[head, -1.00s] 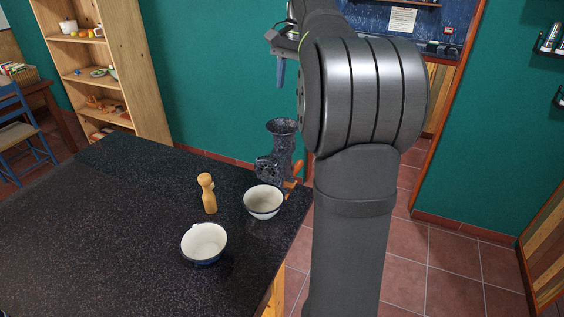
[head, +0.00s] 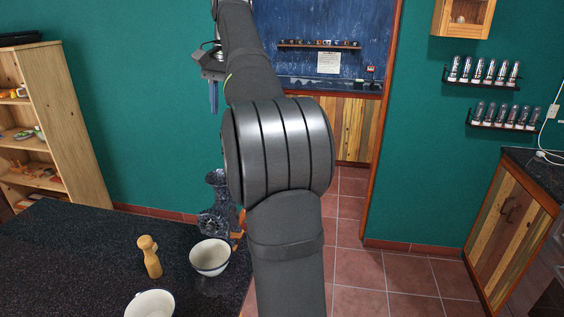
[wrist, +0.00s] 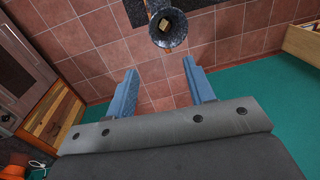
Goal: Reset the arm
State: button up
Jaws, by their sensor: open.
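My gripper (wrist: 161,93) is open and empty in the wrist view, its two blue fingers spread apart. In the head view my gripper (head: 213,97) hangs fingers down at the upper left of my arm, in front of the green wall. A dark speckled grinder (head: 217,192) stands on the dark counter (head: 60,255) below it, partly hidden by my arm. The grinder's round mouth (wrist: 168,27) shows beyond the fingers in the wrist view, with a small light brown piece inside. The gripper is apart from the grinder.
A white bowl (head: 210,257), a wooden pepper mill (head: 149,257) and a white cup (head: 150,304) stand on the counter. A wooden shelf (head: 75,125) is at the left. Tiled floor (head: 420,275) lies open at the right, before a wooden cabinet (head: 510,225).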

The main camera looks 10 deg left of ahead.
jog(key=f, duration=0.5)
jog(key=a+f, duration=0.1)
jog(key=f, duration=0.5)
jog(key=a+f, duration=0.1)
jog(key=f, duration=0.4)
jog(key=shift+f, duration=0.25)
jog(key=shift+f, duration=0.35)
notch_tip(320, 180, up, 6)
jog(key=w+d+f, duration=0.3)
jog(key=d+f, duration=1)
jog(key=f, duration=0.4)
jog(key=w+d+f, duration=0.4)
jog(key=d+f, duration=1)
jog(key=f, duration=0.4)
jog(key=shift+f+m, duration=0.15)
jog(key=shift+m, duration=0.15)
dwell(0.8)
dwell(0.9)
